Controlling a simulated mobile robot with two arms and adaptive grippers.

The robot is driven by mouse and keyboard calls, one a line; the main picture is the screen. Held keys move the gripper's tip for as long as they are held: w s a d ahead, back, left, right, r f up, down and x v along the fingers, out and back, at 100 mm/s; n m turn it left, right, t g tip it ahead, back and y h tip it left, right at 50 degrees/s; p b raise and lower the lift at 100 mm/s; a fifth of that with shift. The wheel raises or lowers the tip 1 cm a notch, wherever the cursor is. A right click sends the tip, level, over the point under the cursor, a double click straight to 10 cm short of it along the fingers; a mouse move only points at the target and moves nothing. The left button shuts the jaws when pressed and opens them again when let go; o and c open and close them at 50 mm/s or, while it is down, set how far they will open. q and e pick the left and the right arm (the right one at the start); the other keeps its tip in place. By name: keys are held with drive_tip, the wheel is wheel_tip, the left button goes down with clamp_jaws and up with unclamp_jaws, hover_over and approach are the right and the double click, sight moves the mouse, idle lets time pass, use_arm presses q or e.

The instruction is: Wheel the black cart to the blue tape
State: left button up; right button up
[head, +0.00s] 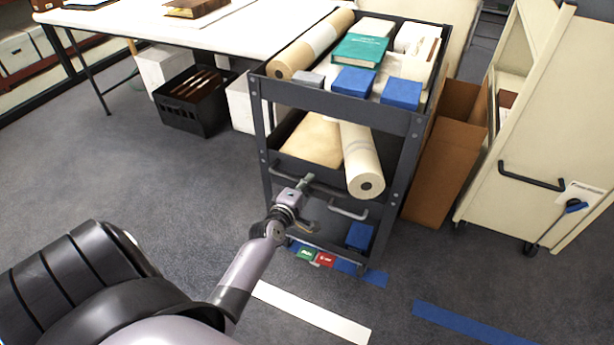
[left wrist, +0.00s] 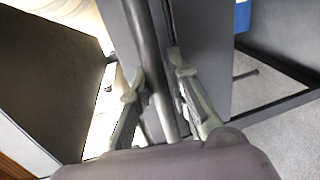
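The black cart (head: 335,104) stands right of centre in the head view, its near end toward me, with loaded shelves. My left gripper (head: 304,184) is at the cart's handle (head: 348,211) on that near end. In the left wrist view the dark handle bar (left wrist: 158,70) runs between the two fingers of the left gripper (left wrist: 155,82), which close in on it from both sides. Blue tape (head: 475,325) lies on the floor to the right; another blue strip (head: 374,277) shows at the cart's near foot. My right gripper is out of view.
A white table (head: 235,40) with a black crate (head: 192,108) beneath stands left of the cart. A cardboard box (head: 440,165) and a cream cart (head: 540,120) stand close on its right. White tape (head: 312,312) lies in front. The grey floor at left is clear.

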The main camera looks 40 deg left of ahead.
use_arm(q)
drive_tip(key=o, duration=0.3)
drive_tip(key=shift+o, duration=0.2)
drive_tip(key=shift+r, duration=0.1)
drive_tip(key=v, duration=1.2)
